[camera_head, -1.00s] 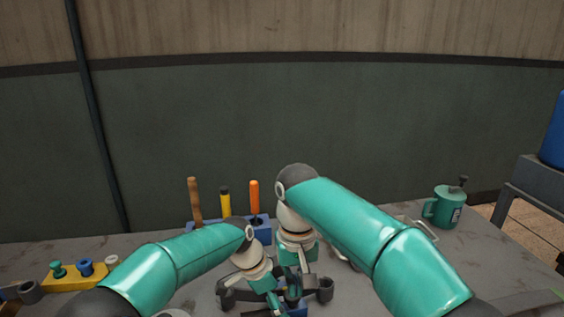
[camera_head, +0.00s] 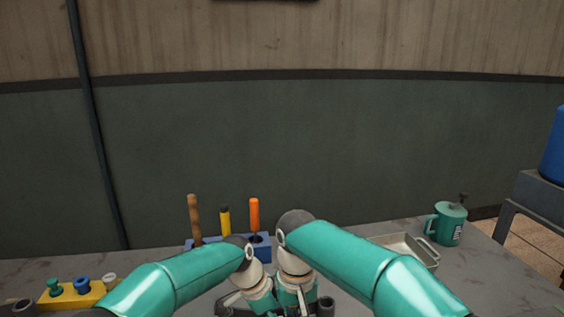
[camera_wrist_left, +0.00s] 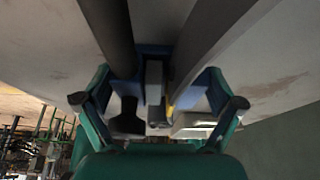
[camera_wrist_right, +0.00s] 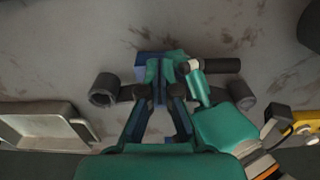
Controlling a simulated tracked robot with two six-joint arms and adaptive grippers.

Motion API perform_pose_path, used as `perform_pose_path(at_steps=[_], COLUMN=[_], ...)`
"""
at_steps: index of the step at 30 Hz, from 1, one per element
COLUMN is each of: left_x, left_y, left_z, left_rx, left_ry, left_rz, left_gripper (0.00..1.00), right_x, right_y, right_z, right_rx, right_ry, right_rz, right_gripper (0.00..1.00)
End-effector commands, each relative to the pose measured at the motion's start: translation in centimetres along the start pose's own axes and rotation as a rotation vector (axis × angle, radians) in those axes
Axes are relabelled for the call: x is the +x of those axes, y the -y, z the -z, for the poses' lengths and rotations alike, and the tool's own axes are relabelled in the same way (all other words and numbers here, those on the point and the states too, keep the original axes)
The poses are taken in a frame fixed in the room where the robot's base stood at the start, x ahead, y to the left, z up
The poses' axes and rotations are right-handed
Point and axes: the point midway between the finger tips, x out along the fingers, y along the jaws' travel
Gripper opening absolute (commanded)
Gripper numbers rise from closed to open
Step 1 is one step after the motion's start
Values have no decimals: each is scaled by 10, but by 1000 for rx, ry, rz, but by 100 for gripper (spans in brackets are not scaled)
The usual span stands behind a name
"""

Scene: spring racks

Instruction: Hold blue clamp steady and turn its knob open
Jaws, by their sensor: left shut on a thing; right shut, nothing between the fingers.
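The blue clamp (camera_wrist_right: 145,65) lies on the grey table, partly covered by my grippers in the right wrist view. Its blue body (camera_wrist_left: 155,58) also shows between my fingers in the left wrist view. My left gripper (camera_wrist_left: 155,100) is shut on the clamp; the exact contact is hard to make out. It comes in from the right in the right wrist view. My right gripper (camera_wrist_right: 160,75) is shut and empty over the clamp, close to the left gripper's fingers. I cannot tell whether it touches the knob, which is hidden. In the head view my wrists mostly hide the clamp.
A blue rack (camera_head: 261,246) with several upright tools stands behind my arms. A yellow block (camera_head: 70,297) with knobs is at the left. A metal tray (camera_head: 417,250) and green mug (camera_head: 450,224) are at the right.

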Motion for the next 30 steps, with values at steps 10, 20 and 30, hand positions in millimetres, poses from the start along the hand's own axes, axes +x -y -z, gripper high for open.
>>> perform_pose_path(at_steps=[10, 20, 30], left_x=[2, 2, 1], left_y=[-2, -2, -2], left_z=[0, -1, -1], left_rx=[1, 2, 3], left_ry=[3, 3, 4], left_rz=[-6, -7, -8], left_gripper=[33, 33, 33], right_x=[0, 0, -1], right_y=[-1, -5, -6], right_z=[2, 2, 1], right_rx=[0, 1, 2], right_ry=[-3, -5, -7], right_rz=[0, -1, -1], right_gripper=[0, 0, 0])
